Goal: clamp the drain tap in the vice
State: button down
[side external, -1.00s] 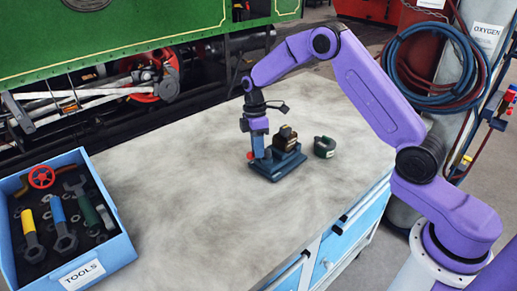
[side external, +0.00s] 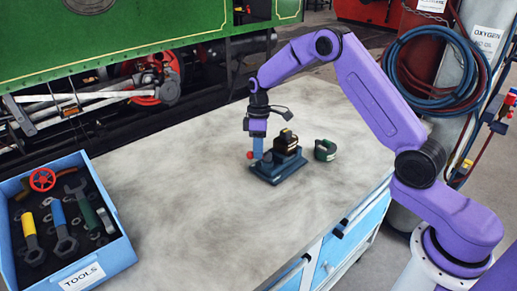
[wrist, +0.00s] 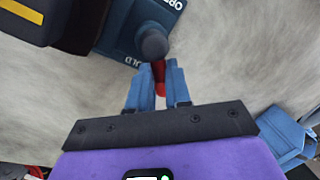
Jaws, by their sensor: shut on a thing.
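The vice (side external: 276,172) has a dark blue base on the bench, with a dark block (side external: 286,139) bearing yellowish parts on top. In the wrist view, the base (wrist: 125,30) has partly visible white lettering beside a dark round knob (wrist: 154,43). My gripper (side external: 257,153) is at the vice's left side, pointing down. In the wrist view, its blue fingers (wrist: 158,90) are closed around a red-ended lever (wrist: 159,73) next to the knob. I cannot make out the drain tap for certain; whether it sits between the jaws is unclear.
A dark green rounded piece (side external: 325,149) stands just right of the vice. A blue tool box (side external: 122,250) with several tools is at the left. The bench (side external: 190,190) between them is clear. Hoses (side external: 432,60) hang beyond the bench at right.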

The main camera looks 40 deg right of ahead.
jog(key=shift+w+a, duration=0.15)
jog(key=shift+a, duration=0.1)
jog(key=c, duration=1.1)
grip_release()
jog(key=shift+d, duration=0.1)
jog(key=r, duration=0.5)
jog(key=w+d+r, duration=0.1)
jog(key=r, duration=0.5)
jog(key=w+d+r, duration=0.1)
jog(key=r, duration=0.5)
jog(key=shift+w+d+r, duration=0.1)
jog(key=shift+d, duration=0.15)
